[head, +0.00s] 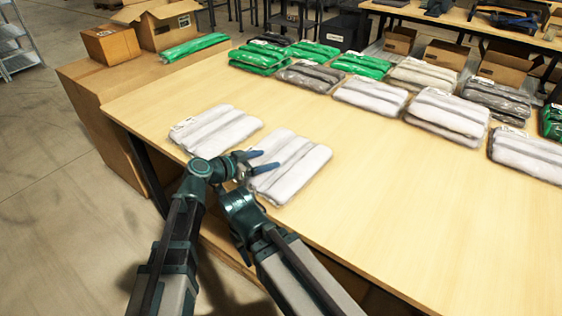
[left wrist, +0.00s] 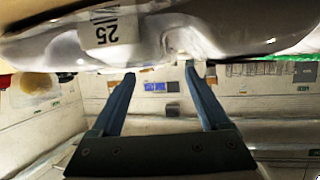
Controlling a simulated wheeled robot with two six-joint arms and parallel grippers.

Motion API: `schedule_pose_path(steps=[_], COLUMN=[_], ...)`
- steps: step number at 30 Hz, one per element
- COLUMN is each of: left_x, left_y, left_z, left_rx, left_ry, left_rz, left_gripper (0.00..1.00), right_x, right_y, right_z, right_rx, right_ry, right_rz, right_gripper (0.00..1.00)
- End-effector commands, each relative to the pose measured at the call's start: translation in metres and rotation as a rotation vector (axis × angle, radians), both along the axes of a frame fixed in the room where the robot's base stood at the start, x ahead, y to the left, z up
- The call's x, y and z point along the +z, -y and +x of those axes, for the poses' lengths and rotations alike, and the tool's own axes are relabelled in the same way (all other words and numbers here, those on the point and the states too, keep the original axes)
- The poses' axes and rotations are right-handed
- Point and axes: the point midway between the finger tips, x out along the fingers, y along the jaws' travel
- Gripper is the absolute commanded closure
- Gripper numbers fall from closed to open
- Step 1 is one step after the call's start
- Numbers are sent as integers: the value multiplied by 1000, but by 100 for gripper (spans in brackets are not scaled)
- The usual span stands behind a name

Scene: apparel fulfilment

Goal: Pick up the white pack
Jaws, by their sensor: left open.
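A flat white pack (head: 292,170) with a grey stripe lies on the table near its front edge. A second similar white pack (head: 215,130) lies just to its left. My left gripper (head: 265,163) is at the left edge of the nearer pack, with its blue fingers overlapping that edge in the head view. The left wrist view shows the fingers (left wrist: 158,75) spread with nothing between them. A glossy wrapped pack (left wrist: 225,35) with a label reading 25 fills the top of that view, close to the fingertips. I cannot tell whether they touch it. My right gripper is not seen.
Several green, grey and white packs (head: 447,113) lie in rows along the table's (head: 400,220) far side. Cardboard boxes (head: 110,45) and a green pack (head: 194,47) stand at the back left. The table's front right is clear.

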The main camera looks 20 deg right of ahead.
Motion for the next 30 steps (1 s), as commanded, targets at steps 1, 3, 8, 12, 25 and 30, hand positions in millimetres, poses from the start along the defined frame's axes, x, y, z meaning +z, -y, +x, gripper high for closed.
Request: schedule_pose_path(steps=[1,3,8,12,25,30], left_x=[-2,-5,-13,-17,-16,-16], left_y=[4,10,31,42,43,42], left_z=[2,5,16,21,20,20], left_rx=[-1,-2,-3,-1,0,0], left_ry=[1,0,1,1,1,1], left_rz=[0,0,2,0,0,0], left_gripper=[21,21,21,21,60,91], right_x=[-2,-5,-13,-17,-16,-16], right_y=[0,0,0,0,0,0], right_z=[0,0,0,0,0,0], right_rx=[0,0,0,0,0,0], right_ry=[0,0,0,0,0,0], right_rz=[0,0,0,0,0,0], right_gripper=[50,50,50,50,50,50])
